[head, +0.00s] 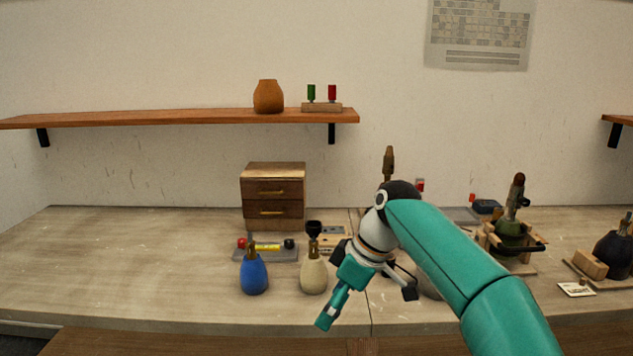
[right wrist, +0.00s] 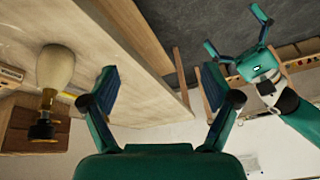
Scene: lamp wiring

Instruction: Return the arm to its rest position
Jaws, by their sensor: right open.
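My right arm comes in from the right in the head view. Its right gripper (head: 368,307) hangs over the front edge of the table (head: 150,270), right of the cream lamp base (head: 314,276). In the right wrist view the right gripper (right wrist: 160,88) is open with nothing between its fingers. The cream lamp base with its black socket (right wrist: 55,68) stands apart, left of the fingers. My left gripper (right wrist: 238,33) shows at upper right in the right wrist view, fingers spread and empty, away from the table. It is outside the head view.
A blue lamp base (head: 254,273) stands left of the cream one, before a wooden drawer box (head: 273,190). A green lamp base in a wooden holder (head: 510,240) and a dark base (head: 612,255) stand at right. A shelf (head: 180,119) hangs behind. The table's left is clear.

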